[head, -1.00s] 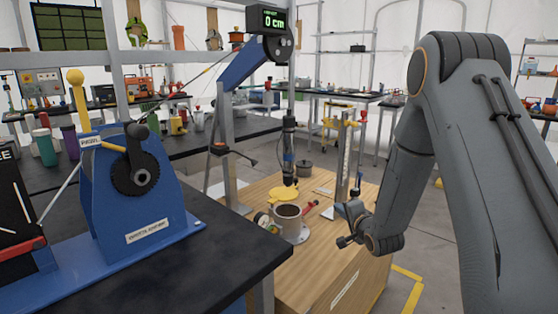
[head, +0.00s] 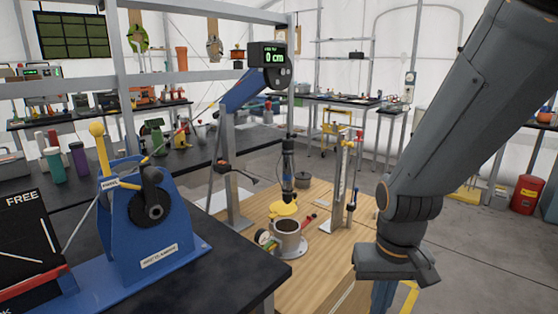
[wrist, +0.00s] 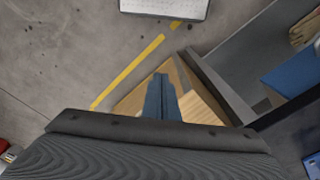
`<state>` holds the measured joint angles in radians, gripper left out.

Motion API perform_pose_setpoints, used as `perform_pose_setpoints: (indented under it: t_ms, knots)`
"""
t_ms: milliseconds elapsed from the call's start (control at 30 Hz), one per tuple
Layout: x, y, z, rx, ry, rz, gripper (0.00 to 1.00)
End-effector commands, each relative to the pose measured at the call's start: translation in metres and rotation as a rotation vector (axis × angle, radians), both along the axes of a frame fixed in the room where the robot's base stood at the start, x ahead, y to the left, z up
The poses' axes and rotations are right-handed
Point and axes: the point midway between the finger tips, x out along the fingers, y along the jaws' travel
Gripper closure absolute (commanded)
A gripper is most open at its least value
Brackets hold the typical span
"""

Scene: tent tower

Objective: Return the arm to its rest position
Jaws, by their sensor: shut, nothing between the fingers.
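My gripper (head: 383,296) hangs from my arm at the lower right of the head view, pointing down and partly cut off by the bottom edge. It stands in front of the right edge of the wooden table (head: 325,262), apart from the things on it. In the wrist view my gripper (wrist: 162,85) shows as two blue fingers close together, with nothing between them. The floor and a corner of the wooden table lie below them.
A blue winch (head: 150,235) stands on the black bench (head: 225,270) at left. A metal cup (head: 288,238) and a hanging cylinder (head: 288,165) are at the wooden table's middle. A yellow floor line (wrist: 125,75) crosses open grey floor. A red canister (head: 526,194) stands far right.

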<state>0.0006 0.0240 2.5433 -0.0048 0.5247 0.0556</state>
Motion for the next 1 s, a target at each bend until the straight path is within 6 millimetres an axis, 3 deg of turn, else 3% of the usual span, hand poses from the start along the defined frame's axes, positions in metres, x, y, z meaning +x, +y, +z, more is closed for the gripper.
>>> perform_pose_setpoints:
  t_ms: [167, 1000]
  knots:
    - [-0.022, 0.003, 0.007, 0.006, 0.051, 0.045, 1.00]
    - [-0.021, 0.003, 0.006, 0.006, 0.050, 0.045, 1.00]
